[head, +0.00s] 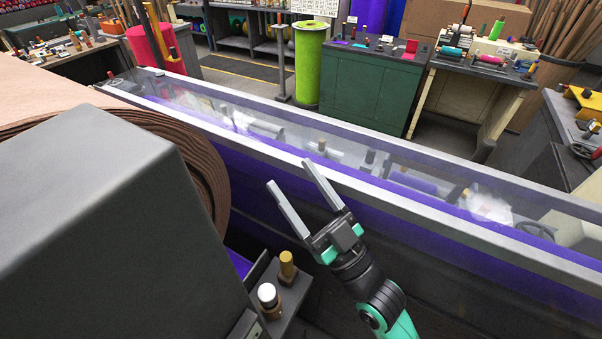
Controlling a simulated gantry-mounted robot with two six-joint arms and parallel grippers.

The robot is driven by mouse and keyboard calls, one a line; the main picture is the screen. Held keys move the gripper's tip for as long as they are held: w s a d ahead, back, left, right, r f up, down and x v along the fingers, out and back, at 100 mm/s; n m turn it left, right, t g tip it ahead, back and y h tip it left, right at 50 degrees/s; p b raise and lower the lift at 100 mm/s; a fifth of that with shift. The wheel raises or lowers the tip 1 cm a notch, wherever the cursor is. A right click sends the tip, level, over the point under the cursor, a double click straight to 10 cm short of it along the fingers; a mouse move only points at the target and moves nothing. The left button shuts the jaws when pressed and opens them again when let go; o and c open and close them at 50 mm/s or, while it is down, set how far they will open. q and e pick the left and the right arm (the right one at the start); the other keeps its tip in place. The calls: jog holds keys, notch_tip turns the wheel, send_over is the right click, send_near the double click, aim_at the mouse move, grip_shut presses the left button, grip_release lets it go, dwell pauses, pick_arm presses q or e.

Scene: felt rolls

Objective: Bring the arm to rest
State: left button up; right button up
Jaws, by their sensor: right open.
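My right gripper (294,188) shows in the middle of the head view, its arm coming in from the lower right. Its two grey fingers are spread apart with nothing between them. They point up and to the left, in front of the long clear-panelled trough. I cannot tell from this one view whether a fingertip touches the trough's pale rail. My left gripper is not in view.
The trough's pale near rail (420,205) crosses the view behind my right gripper. A large dark housing (110,215) and a brown felt roll (205,160) fill the left. A brass-coloured post (287,268) and a white-topped post (268,297) stand below left of the gripper.

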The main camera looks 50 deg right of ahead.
jog(key=shift+d+r, duration=0.15)
jog(key=shift+r, duration=0.2)
dwell(0.3)
